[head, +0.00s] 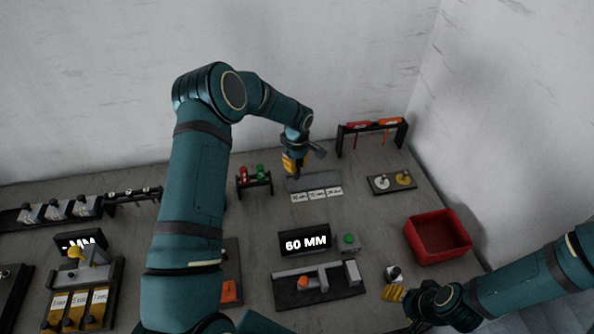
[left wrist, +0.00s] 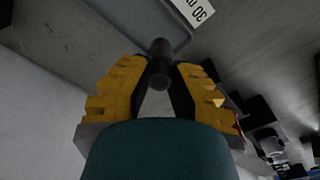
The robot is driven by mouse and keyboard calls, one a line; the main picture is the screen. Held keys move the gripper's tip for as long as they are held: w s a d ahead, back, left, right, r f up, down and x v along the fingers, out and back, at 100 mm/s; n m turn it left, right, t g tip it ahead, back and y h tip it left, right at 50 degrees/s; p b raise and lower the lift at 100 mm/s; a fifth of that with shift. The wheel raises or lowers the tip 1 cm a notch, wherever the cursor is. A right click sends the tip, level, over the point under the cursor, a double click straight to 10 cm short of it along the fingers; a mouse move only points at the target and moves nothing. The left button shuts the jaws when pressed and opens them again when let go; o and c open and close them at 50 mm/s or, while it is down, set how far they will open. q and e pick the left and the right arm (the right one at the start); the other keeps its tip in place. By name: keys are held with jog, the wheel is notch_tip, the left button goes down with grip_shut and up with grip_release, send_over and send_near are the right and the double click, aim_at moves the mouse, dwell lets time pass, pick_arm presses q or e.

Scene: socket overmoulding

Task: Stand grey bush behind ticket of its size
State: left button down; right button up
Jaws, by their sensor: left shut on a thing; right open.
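My left gripper (head: 291,172) is above the back of the table, by a grey tray (head: 297,185) with a row of three white tickets (head: 316,195) along its front. In the left wrist view, its yellow fingers (left wrist: 160,80) are shut on a dark grey cylindrical bush (left wrist: 160,48). The bush is over or near the tray; whether it touches is unclear. One ticket (left wrist: 196,10) there reads 30. In the head view the bush is hard to make out. My right gripper (head: 394,293) is open at the front right, close to a small grey-and-black piece (head: 394,273).
A display (head: 304,241) reads 60 MM, behind a measuring fixture (head: 318,291). A red bin (head: 438,237) stands at the right. A rack with red and green pieces (head: 254,182) is left of the tray, a two-post plate (head: 391,184) right of it.

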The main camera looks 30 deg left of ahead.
aim_at(297, 165)
pick_arm(q)
jog(key=shift+f, duration=1.6)
jog(key=shift+f, duration=0.1)
jog(key=c, duration=1)
grip_release()
jog(key=r, duration=1.2)
jog(key=shift+s+d+r, duration=0.15)
jog(key=shift+d, duration=0.05)
